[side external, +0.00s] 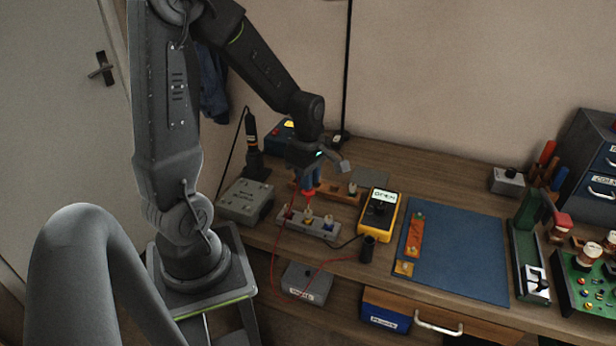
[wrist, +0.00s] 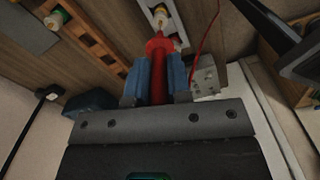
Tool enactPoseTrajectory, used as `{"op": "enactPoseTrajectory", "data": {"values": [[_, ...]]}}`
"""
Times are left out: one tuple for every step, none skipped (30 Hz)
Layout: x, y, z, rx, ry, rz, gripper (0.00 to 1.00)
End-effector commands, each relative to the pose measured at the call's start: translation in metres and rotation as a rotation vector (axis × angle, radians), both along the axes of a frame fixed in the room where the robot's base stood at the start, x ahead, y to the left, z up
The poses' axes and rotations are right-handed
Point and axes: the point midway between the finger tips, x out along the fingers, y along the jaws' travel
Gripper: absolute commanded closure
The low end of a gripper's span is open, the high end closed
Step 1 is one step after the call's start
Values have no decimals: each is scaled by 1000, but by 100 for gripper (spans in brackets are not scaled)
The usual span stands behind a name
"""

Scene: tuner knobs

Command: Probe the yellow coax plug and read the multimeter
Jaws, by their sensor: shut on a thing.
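My gripper (side external: 309,188) is shut on a red test probe (side external: 309,197) and holds it point down over a grey plug strip (side external: 320,229). In the wrist view, the blue fingers (wrist: 160,75) clasp the red probe (wrist: 158,48) from both sides. Its thin tip points at a yellow-topped plug (wrist: 160,11). The tip looks very near it; I cannot tell whether they touch. In the side view, the yellow plug (side external: 308,217) stands in the strip below the probe. The yellow multimeter (side external: 379,214) stands right of the strip. Its display (side external: 384,195) appears to read "OPEN".
A wooden rack (side external: 340,196) stands behind the strip. A grey box (side external: 245,201) is to the left. A red lead (side external: 272,262) hangs over the table's front edge. A black cup (side external: 367,250) stands before the meter. A blue mat (side external: 455,255) lies right.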

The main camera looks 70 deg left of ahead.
Motion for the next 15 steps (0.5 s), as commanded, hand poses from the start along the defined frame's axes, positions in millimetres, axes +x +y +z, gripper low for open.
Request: {"op": "enactPoseTrajectory", "data": {"values": [[-1,0,-2,-2,5,-1,100],[-1,-1,-1,-2,5,-1,100],[-1,-1,-1,-2,5,-1,100],[-1,-1,-1,-2,5,-1,100],[-1,-1,-1,-2,5,-1,100],[-1,-1,-1,-2,6,-1,100],[-1,-1,-1,-2,6,-1,100],[-1,-1,0,-2,6,-1,100],[-1,-1,1,-2,5,-1,100],[-1,-1,2,-2,5,-1,100],[-1,0,4,-1,4,-1,100],[-1,0,7,0,2,-1,100],[-1,0,10,0,2,-1,100],[-1,0,12,0,2,-1,100],[-1,0,15,0,2,-1,100]]}}
